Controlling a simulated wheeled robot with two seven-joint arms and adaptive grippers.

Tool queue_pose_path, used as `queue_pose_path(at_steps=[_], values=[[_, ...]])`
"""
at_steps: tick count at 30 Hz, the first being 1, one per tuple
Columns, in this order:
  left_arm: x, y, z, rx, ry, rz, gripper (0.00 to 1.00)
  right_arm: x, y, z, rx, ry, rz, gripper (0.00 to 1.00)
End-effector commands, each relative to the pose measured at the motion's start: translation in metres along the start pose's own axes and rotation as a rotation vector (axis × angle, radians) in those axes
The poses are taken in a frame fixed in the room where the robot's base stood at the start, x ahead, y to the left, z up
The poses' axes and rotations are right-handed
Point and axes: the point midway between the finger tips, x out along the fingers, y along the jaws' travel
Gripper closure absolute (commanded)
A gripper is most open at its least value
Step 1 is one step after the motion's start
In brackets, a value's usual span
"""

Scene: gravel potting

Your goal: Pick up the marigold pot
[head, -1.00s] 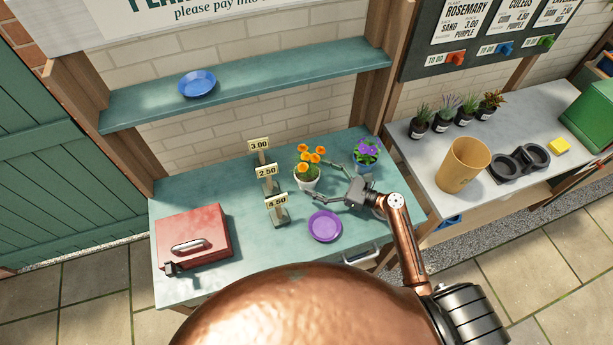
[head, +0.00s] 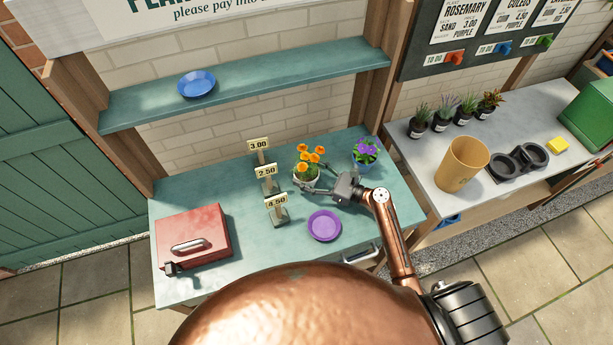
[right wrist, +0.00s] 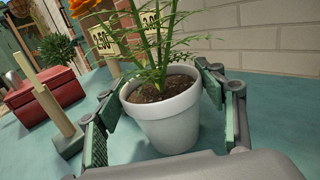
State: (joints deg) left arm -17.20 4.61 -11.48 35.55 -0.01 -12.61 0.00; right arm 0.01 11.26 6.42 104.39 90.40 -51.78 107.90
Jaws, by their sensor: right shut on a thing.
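The marigold pot (head: 303,183) is a white pot with orange flowers, upright on the green table in the head view. In the right wrist view the white pot (right wrist: 168,122) stands between the green-padded fingers, with dark soil and green stems. My right gripper (head: 310,182) is shut on the pot, one finger on each side of it. The gripper also fills the lower part of the right wrist view (right wrist: 163,105). The pot's base appears to be at the table surface; I cannot tell whether it is lifted. My left gripper is not in view.
A purple saucer (head: 324,225) lies in front of the pot. A blue pot with purple flowers (head: 365,153) stands to its right. Price signs (head: 266,171) stand close to its left. A red cash box (head: 193,236) is at the table's left. A blue saucer (head: 197,84) is on the shelf.

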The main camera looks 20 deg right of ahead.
Motion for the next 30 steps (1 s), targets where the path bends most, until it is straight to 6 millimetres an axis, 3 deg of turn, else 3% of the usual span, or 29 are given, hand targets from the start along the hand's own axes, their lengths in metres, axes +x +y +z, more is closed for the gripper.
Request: queue_pose_path(at_steps=[11,22,30], values=[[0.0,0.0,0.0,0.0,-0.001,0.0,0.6,0.0,0.0,0.0,0.0,0.001,-0.001,0.75],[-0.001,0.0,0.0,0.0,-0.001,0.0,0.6,0.0,-0.001,0.006,-0.002,-0.002,-0.001,0.75],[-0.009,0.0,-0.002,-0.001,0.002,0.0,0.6,-0.006,0.004,0.041,-0.004,-0.001,-0.001,0.75]])
